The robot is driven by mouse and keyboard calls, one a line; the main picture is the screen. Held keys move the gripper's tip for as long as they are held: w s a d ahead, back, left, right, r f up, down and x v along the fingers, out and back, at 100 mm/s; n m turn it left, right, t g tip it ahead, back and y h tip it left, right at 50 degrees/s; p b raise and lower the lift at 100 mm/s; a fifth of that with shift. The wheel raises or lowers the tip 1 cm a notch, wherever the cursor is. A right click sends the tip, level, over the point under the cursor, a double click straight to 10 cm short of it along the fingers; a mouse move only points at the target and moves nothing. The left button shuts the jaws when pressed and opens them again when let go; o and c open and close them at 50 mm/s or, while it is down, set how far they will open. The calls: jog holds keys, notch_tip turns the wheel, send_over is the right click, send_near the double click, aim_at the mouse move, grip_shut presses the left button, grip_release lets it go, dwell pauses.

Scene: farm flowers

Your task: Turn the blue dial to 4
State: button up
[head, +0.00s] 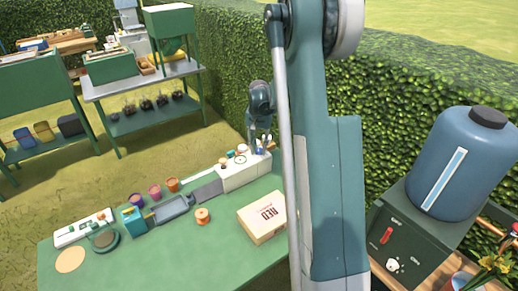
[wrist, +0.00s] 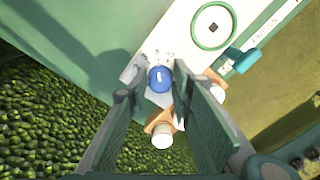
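The blue dial (wrist: 159,79) is round with a white pointer mark and sits on a pale panel in the wrist view. Small marks lie beside it but are too small to read. My gripper (wrist: 152,90) is open, with one finger on each side of the dial's near side in that view. Whether the fingers touch the dial I cannot tell. In the head view my gripper (head: 261,137) points down over the right end of the white control box (head: 238,178). The dial there is mostly hidden by the gripper.
A green ring (wrist: 212,27) and a teal part (wrist: 241,60) lie beside the dial. White-topped pots (wrist: 162,136) stand close by the gripper. A box marked RED (head: 262,217) sits on the green table (head: 185,262). A hedge (head: 228,75) rises behind.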

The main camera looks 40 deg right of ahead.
aim_at(259, 149)
jog(key=o, duration=0.3)
jog(key=shift+o, duration=0.2)
jog(key=shift+r, duration=0.1)
notch_tip(259, 149, up, 12)
dwell(0.6)
dwell(0.5)
